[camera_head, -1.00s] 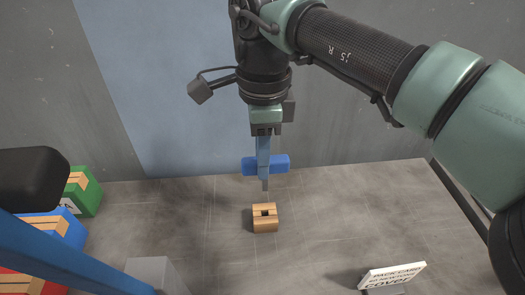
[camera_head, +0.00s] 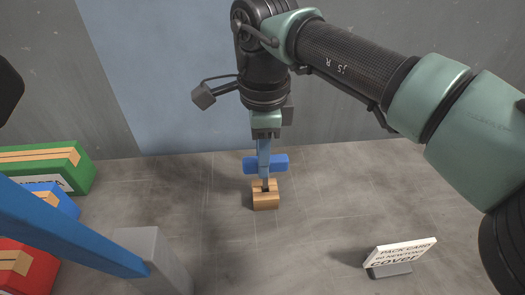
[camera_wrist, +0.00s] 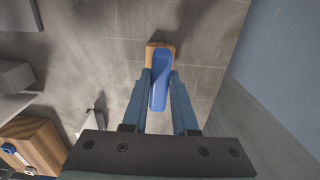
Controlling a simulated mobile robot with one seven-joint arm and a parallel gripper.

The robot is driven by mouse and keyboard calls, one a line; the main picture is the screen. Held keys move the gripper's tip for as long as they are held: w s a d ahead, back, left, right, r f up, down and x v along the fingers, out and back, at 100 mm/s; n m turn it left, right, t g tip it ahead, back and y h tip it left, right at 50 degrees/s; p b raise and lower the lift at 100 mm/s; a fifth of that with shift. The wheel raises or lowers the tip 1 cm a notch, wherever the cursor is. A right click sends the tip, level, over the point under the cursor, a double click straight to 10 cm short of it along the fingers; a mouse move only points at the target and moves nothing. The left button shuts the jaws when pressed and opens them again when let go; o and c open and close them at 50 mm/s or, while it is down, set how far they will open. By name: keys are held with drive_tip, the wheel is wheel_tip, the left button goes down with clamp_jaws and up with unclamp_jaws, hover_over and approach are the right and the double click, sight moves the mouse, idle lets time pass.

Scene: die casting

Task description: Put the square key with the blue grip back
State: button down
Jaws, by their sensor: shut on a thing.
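The key has a blue grip (camera_head: 278,163) and a grey shaft pointing down; the grip also shows in the wrist view (camera_wrist: 160,92). My gripper (camera_head: 264,168) is shut on the blue grip, with its two blue fingers on either side of it in the wrist view (camera_wrist: 159,78). The small wooden block (camera_head: 265,201) with a dark hole in its top stands on the grey surface below the key. The shaft's lower end meets the hole in the head view; how deep it sits I cannot tell. The wrist view shows the block (camera_wrist: 153,50) partly behind the grip, its hole hidden.
Green (camera_head: 84,172), blue (camera_head: 67,203) and red (camera_head: 42,273) boxes stand at the left. A white sign (camera_head: 400,252) stands at the front right. A grey block (camera_head: 150,250) is at the front left. The surface around the wooden block is clear.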

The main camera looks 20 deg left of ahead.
sight(263, 187)
drive_tip(key=shift+f+b, duration=1)
drive_tip(key=shift+f, duration=1.15)
drive_tip(key=shift+f, duration=0.3)
drive_tip(key=c, duration=0.6)
unclamp_jaws()
drive_tip(key=shift+r, duration=0.1)
